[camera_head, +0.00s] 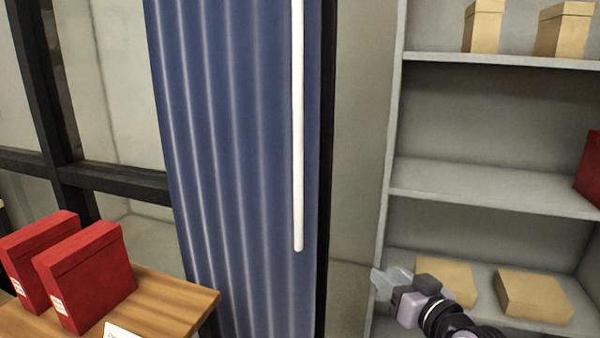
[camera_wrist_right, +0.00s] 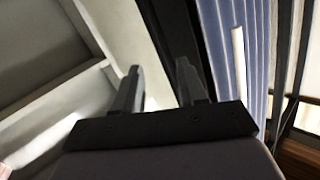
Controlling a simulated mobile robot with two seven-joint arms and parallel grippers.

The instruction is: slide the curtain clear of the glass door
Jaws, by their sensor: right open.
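A blue pleated curtain (camera_head: 225,150) hangs in the middle of the head view, over part of a dark-framed glass door (camera_head: 110,80). A white rod (camera_head: 298,130) hangs upright along the curtain's right side. In the right wrist view the curtain (camera_wrist_right: 213,40) and the rod (camera_wrist_right: 239,65) show at the upper right. My right gripper (camera_head: 385,283) is at the lower right of the head view, right of the rod's lower end and apart from it. Its two fingers (camera_wrist_right: 160,88) are spread and nothing is between them. My left gripper is not in view.
A grey shelf unit (camera_head: 490,195) with tan boxes (camera_head: 535,297) and a red box (camera_head: 592,170) stands at the right, behind my right gripper. A wooden table (camera_head: 165,303) with two red boxes (camera_head: 85,278) and a white card (camera_head: 120,331) stands at the lower left.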

